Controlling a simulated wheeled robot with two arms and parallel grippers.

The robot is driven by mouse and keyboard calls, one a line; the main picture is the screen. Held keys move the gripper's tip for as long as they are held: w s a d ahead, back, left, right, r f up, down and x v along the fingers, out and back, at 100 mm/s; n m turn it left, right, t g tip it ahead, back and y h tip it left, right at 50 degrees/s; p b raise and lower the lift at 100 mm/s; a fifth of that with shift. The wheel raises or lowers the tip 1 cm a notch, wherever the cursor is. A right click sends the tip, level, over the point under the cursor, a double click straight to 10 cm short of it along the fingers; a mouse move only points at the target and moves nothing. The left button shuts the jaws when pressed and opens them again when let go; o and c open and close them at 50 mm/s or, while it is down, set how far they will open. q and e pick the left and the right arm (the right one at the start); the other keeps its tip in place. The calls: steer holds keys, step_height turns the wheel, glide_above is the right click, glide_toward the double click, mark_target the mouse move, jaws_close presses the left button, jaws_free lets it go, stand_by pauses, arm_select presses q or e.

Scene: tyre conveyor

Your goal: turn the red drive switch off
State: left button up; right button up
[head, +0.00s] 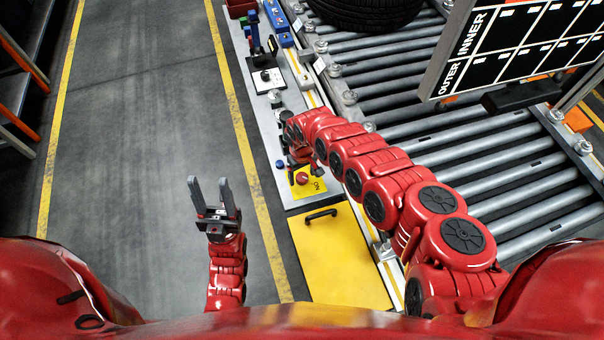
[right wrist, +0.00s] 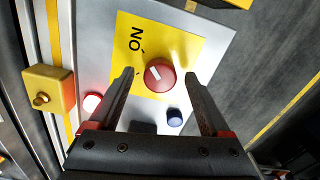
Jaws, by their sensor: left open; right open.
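The red drive switch (head: 302,178) is a round knob on a yellow plate (head: 319,174) marked ON, at the near end of the grey control panel. In the right wrist view the knob (right wrist: 160,75) shows a short white mark across its face. My right gripper (right wrist: 160,79) is open, with one finger on each side of the knob in the picture. I see gaps on both sides; whether the tips reach knob height I cannot tell. In the head view my arm partly hides this gripper. My left gripper (head: 212,188) is open and empty above the floor.
A blue button (right wrist: 174,117), a red button (right wrist: 92,101) and a yellow box (right wrist: 48,90) with a small knob lie near the switch. A yellow cover (head: 345,265) with a black handle is in front. The roller conveyor (head: 520,185) is right; clear floor is left.

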jaws_close()
stand_by(0.5)
steer(key=shift+f, duration=0.1)
steer(key=n+b, duration=0.3)
steer(key=shift+w+f, duration=0.1)
steer(key=n+b, duration=0.2)
steer(key=n, duration=0.3)
steer(key=n+b, duration=0.2)
steer(key=n, duration=0.3)
steer(key=shift+b, duration=0.3)
steer(key=shift+r+n+b, duration=0.2)
steer(key=shift+n+b, duration=0.5)
steer(key=shift+n, duration=1.8)
